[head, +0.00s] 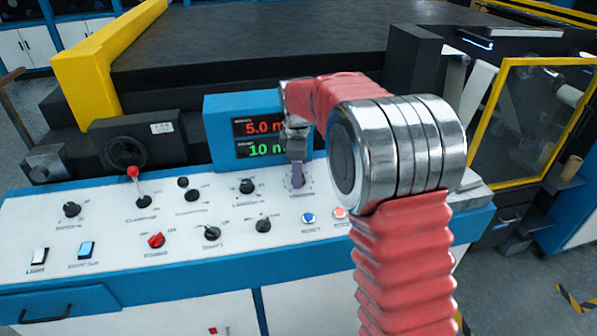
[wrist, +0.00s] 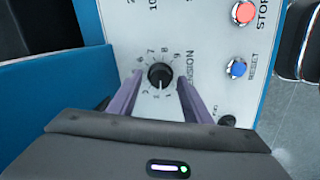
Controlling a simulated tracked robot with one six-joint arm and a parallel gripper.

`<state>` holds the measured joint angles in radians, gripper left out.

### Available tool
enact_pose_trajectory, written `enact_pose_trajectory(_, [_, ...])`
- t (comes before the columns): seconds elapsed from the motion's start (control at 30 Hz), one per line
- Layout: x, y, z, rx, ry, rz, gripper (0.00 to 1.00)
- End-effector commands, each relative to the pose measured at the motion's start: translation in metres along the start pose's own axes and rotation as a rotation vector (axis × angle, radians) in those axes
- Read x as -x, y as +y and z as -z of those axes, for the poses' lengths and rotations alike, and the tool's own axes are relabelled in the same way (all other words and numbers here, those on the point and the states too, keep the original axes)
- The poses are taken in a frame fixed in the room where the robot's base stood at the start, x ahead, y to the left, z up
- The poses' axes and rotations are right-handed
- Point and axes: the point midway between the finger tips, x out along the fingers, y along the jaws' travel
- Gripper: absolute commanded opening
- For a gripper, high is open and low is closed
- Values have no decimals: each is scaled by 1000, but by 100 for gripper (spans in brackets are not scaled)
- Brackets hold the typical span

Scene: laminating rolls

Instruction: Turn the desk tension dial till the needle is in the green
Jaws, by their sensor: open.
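The tension dial (wrist: 160,75) is a small round black knob on the white desk panel, ringed by printed numbers, with part of the word TENSION beside it. A pale pointer mark on the knob faces the bottom of the wrist view. My gripper (wrist: 160,82) is open, its purple fingers on either side of the dial, with gaps between them and the knob. In the head view my gripper (head: 297,174) points down over the panel and hides the dial. No needle or green band can be made out in either view.
A blue display box (head: 222,130) with red and green digits stands close behind my gripper. Blue reset (wrist: 236,68) and red stop (wrist: 244,13) buttons are near the dial. Another black knob (head: 247,186) sits to its left, among several knobs and switches.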

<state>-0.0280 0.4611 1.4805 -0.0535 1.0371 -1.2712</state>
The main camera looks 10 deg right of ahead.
Motion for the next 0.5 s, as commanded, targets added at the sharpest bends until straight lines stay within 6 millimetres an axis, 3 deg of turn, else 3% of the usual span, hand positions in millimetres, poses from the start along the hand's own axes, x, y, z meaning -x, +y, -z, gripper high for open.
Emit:
enact_pose_trajectory(0.23, [-1,0,0,0,0,0,45])
enact_pose_trajectory(0.5, [0,0,0,0,0,0,26])
